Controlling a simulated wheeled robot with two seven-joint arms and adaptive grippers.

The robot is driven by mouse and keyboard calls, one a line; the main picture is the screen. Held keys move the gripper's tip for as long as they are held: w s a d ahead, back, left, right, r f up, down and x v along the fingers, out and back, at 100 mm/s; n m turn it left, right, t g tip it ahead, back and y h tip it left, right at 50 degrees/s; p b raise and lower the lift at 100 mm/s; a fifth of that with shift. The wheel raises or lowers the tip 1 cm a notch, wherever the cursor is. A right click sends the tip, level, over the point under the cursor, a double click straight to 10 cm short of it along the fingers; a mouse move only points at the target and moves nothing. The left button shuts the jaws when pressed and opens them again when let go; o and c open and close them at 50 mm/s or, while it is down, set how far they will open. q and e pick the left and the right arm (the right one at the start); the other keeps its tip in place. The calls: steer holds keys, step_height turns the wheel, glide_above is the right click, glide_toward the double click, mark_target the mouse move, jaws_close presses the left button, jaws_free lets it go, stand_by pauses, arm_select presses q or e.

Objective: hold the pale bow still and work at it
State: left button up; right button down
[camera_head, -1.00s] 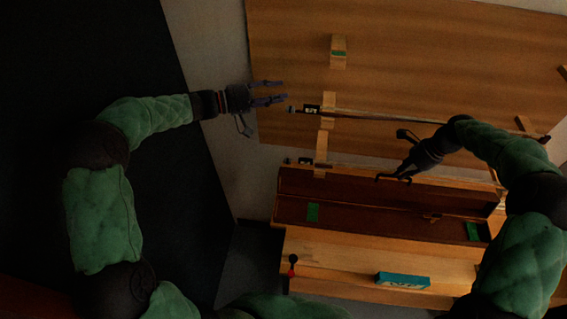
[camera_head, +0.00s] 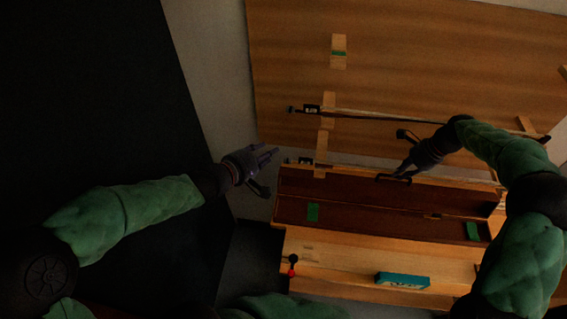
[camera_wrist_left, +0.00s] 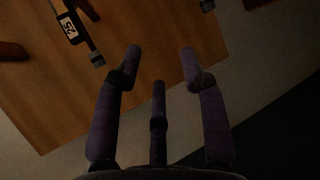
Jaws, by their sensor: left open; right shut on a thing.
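Two bows lie across wooden rests in the head view. The upper one is a darker bow (camera_head: 385,116); the lower, pale bow (camera_head: 304,161) runs along the back of the open case and is partly hidden. My right gripper (camera_head: 393,179) is shut at the lower bow's stick, seemingly on it; the contact is small and dark. My left gripper (camera_head: 272,152) is open and empty, just left of the lower bow's dark end. In the left wrist view its fingers (camera_wrist_left: 160,70) are spread, with a labelled dark bow end (camera_wrist_left: 70,28) beyond them at upper left.
An open reddish-brown case (camera_head: 370,212) with green patches lies below the bows. A teal box (camera_head: 403,281) and a small red-and-black item (camera_head: 292,266) are on the bench front. A wooden block (camera_head: 338,52) stands above. The upper board is largely clear.

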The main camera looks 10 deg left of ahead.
mark_target(286, 162)
arm_select(q)
steer(key=s+f+n+g+y, duration=0.1)
steer(key=s+f, duration=0.3)
steer(key=x, duration=1.2)
steer(key=shift+s+f, duration=0.1)
steer(key=shift+f, duration=0.05)
jaws_close()
